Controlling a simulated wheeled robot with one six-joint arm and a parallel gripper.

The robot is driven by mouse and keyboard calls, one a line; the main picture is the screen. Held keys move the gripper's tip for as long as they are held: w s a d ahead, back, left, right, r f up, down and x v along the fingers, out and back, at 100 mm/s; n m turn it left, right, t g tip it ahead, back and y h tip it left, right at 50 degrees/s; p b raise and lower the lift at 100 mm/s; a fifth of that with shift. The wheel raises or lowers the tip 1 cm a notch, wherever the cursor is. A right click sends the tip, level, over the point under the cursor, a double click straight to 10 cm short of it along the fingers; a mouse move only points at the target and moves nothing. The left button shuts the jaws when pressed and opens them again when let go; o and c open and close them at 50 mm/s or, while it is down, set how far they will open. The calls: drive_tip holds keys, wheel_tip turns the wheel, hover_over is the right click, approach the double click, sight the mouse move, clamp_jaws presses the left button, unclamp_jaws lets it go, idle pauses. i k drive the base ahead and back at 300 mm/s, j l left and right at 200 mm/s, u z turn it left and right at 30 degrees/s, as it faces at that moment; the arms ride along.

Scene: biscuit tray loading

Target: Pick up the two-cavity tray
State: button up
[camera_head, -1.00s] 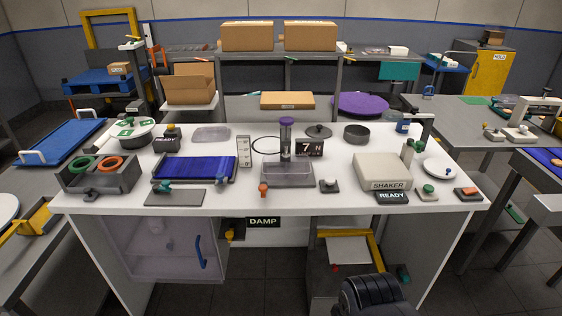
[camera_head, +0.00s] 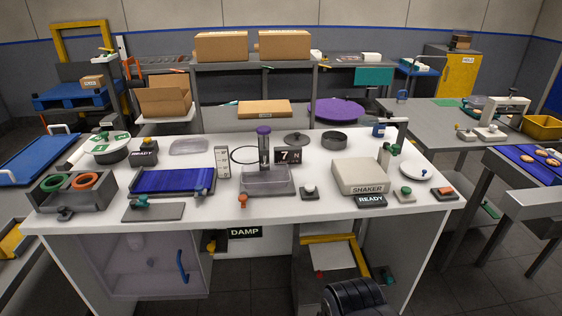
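I cannot pick out a two-cavity tray for certain. A shallow clear tray (camera_head: 189,147) lies at the back left of the white table (camera_head: 300,213); its cavities are too faint to count. On the right, a blue surface (camera_head: 518,160) bears several biscuits, and a yellow bin (camera_head: 543,126) stands behind it. My gripper is not in view. A black ribbed part at the bottom edge looks like part of my arm.
On the white table stand a grey holder (camera_head: 75,191) with a green and an orange ring, a blue belt (camera_head: 172,181), a clear box (camera_head: 266,181) and a SHAKER unit (camera_head: 360,175). Dark floor shows between the white table and the right-hand tables.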

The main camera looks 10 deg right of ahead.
sight(274, 174)
drive_tip(key=i+j+z, duration=0.45)
drive_tip(key=z, duration=0.25)
drive_tip(key=i+j+z, duration=0.15)
drive_tip(key=j+z, duration=0.2)
drive_tip(key=i+j+z, duration=0.1)
drive_tip(key=j+z, duration=0.25)
drive_tip(key=j, duration=0.15)
